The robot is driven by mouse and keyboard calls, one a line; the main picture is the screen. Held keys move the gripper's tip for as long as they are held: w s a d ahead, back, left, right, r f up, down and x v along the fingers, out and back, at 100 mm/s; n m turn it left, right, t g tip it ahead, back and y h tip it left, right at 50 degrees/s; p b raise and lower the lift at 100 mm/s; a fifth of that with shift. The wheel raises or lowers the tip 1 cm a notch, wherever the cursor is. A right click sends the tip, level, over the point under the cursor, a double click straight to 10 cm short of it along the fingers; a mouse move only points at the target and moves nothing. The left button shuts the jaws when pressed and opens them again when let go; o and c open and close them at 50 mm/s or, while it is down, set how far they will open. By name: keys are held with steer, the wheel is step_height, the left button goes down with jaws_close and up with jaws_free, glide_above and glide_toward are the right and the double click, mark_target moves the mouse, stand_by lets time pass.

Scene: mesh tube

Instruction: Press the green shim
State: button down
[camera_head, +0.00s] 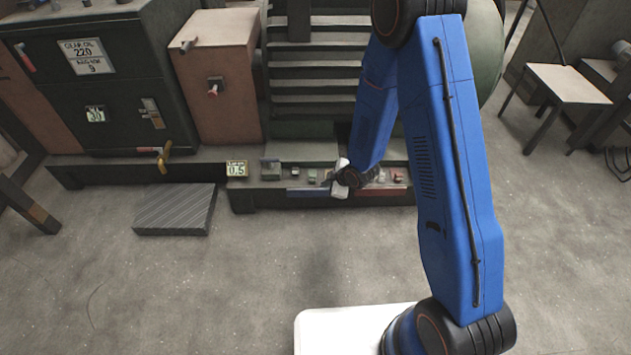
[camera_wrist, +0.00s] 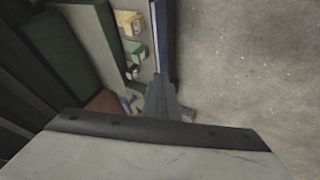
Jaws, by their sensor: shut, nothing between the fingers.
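A small green block (camera_wrist: 136,50), which looks like the green shim, sits on the ledge in the wrist view. A yellow block (camera_wrist: 129,22) is above it and a small dark block (camera_wrist: 132,72) below it. The green block also shows, very small, in the head view (camera_head: 312,174). My gripper (camera_head: 333,180) is at the ledge's front edge, just right of the green block. In the wrist view my grey fingers (camera_wrist: 160,92) are shut and empty, low and to the right of the green block, apart from it in the picture. Contact with the ledge cannot be told.
The ledge has a blue front strip (camera_head: 307,191) and a red strip (camera_head: 380,192). A "0.5" sign (camera_head: 237,169) and a grey-green box (camera_head: 270,169) stand left. A ribbed grey platform (camera_head: 175,210) lies on the floor.

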steer(key=shift+f, duration=0.15)
glide_toward(310, 182)
step_height(310, 182, down, 4)
steer(key=a, duration=0.1)
steer(key=shift+w+a+r, duration=0.1)
steer(key=shift+w, duration=0.4)
steer(key=shift+w+a+r, duration=0.1)
steer(key=shift+w, duration=0.45)
steer(key=shift+w+d, duration=0.1)
steer(key=shift+w, duration=2.45)
